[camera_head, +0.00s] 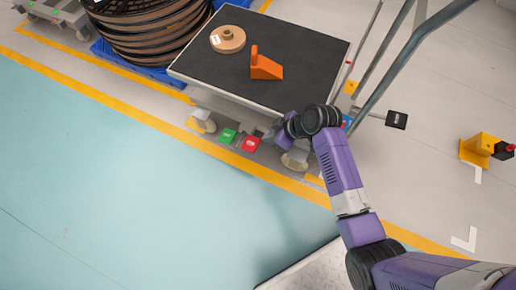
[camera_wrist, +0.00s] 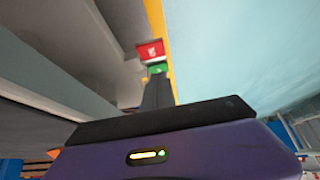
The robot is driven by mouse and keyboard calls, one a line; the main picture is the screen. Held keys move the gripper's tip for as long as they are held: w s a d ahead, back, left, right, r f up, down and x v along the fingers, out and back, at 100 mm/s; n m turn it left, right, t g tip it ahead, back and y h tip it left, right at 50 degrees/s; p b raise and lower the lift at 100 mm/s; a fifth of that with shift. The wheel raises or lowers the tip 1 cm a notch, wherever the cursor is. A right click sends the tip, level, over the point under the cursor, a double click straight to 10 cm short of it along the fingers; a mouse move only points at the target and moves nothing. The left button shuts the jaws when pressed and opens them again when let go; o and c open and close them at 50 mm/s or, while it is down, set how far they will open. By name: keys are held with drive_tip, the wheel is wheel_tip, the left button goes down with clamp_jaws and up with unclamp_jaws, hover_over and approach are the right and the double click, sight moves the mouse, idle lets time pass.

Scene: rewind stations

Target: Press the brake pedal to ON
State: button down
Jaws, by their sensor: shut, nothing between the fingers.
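A red pedal (camera_head: 250,144) and a green pedal (camera_head: 228,136) stick out side by side low at the front edge of a cart (camera_head: 225,92). Both bear white lettering too small to read surely. The red pedal (camera_wrist: 151,50) and the green pedal (camera_wrist: 158,68) also show in the wrist view, ahead of my fingers. My gripper (camera_head: 268,134) is low by the cart's front edge, just right of the red pedal. Its dark fingers (camera_wrist: 158,88) are shut and empty, pointing toward the pedals. I cannot tell whether they touch one.
The cart's black top carries an orange wedge (camera_head: 265,67) and a tan spool (camera_head: 227,39). Casters (camera_head: 202,122) flank the pedals. A large cable reel (camera_head: 150,30) stands at upper left. A yellow bracket (camera_head: 481,148) is at right. The teal floor in front is clear.

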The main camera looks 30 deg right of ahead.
drive_tip(key=b, duration=0.5)
hover_over(256, 150)
wheel_tip(256, 150, down, 9)
drive_tip(key=shift+a+f, duration=0.1)
drive_tip(key=shift+s+d+f+b, duration=0.15)
drive_tip(key=shift+f+b, duration=0.05)
drive_tip(key=shift+f, duration=0.3)
drive_tip(key=shift+s+d+f+b, duration=0.1)
drive_tip(key=shift+s+f+b, duration=0.1)
drive_tip(key=shift+f, duration=0.25)
drive_tip(key=shift+d+f, duration=0.1)
drive_tip(key=shift+f, duration=0.4)
drive_tip(key=shift+s, duration=0.1)
drive_tip(key=shift+s+d+f, duration=0.1)
drive_tip(key=shift+s+f, duration=0.05)
drive_tip(key=shift+f, duration=0.15)
drive_tip(key=shift+s+d+f, duration=0.15)
drive_tip(key=shift+f, duration=0.2)
drive_tip(key=shift+s+d+f+b, duration=0.15)
drive_tip(key=shift+f+b, duration=0.15)
drive_tip(key=shift+f, duration=0.35)
drive_tip(key=shift+s+d+f+b, duration=0.1)
drive_tip(key=shift+s+f+b, duration=0.15)
drive_tip(key=shift+f, duration=0.45)
drive_tip(key=shift+s+d+f+b, duration=0.1)
drive_tip(key=shift+f+b, duration=0.25)
drive_tip(key=shift+f, duration=0.3)
